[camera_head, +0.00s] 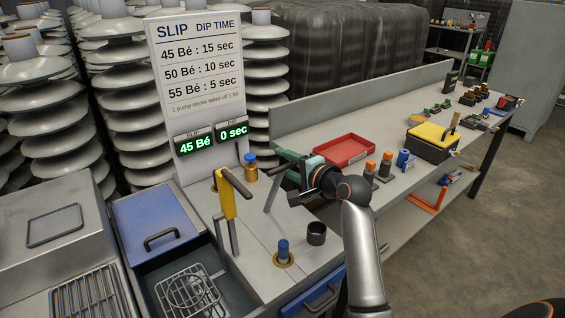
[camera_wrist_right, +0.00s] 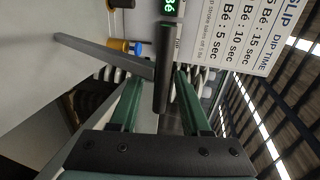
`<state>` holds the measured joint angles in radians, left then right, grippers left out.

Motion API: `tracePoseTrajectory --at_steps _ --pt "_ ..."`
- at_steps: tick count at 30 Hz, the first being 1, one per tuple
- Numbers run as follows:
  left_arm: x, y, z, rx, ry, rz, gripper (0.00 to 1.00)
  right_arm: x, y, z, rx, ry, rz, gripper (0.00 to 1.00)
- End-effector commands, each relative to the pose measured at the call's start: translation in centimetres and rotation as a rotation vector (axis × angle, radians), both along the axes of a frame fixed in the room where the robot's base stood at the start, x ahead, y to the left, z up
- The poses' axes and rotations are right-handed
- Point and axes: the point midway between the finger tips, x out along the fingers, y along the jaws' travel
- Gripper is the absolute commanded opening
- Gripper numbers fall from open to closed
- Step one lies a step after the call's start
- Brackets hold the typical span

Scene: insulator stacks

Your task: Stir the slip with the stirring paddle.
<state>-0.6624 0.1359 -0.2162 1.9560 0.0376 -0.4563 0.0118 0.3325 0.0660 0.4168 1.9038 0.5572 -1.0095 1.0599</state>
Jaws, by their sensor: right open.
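A grey bar with a dark cross handle (camera_wrist_right: 163,66), which looks like the stirring paddle, is in the right wrist view. Its grey shaft (camera_wrist_right: 100,57) runs down from the handle; in the head view the shaft (camera_head: 272,193) slants to the bench. My right gripper (camera_head: 283,162) is open at its top, with green fingers (camera_wrist_right: 160,100) either side of the handle; I cannot tell if they touch it. A tank (camera_head: 152,270) with a wire basket (camera_head: 190,292) stands at lower left. I cannot make out the slip surface. My left gripper is not in view.
Blue-topped knobs (camera_head: 283,252) and a dark cup (camera_head: 316,233) are on the bench. A sign (camera_head: 196,90) reads 45 Bé, 0 sec. A red tray (camera_head: 345,150) lies behind my arm.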

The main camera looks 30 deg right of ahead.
Motion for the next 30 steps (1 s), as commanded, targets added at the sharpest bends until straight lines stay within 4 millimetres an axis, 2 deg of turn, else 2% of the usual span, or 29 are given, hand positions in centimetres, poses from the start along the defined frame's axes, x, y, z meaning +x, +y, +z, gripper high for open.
tracePoseTrajectory --at_steps 4,12,25,30 --pt "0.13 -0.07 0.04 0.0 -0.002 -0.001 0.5 0.78 0.07 -0.11 0.0 -0.002 0.0 0.47" --pt "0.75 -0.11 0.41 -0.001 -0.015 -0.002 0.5 0.88 0.08 -0.17 0.0 -0.001 0.0 0.47" --pt "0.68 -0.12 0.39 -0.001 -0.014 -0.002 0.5 0.85 0.07 -0.19 0.0 0.0 0.0 0.0" --pt "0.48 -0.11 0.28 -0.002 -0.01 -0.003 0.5 0.84 0.07 -0.2 0.0 0.0 0.0 0.0"
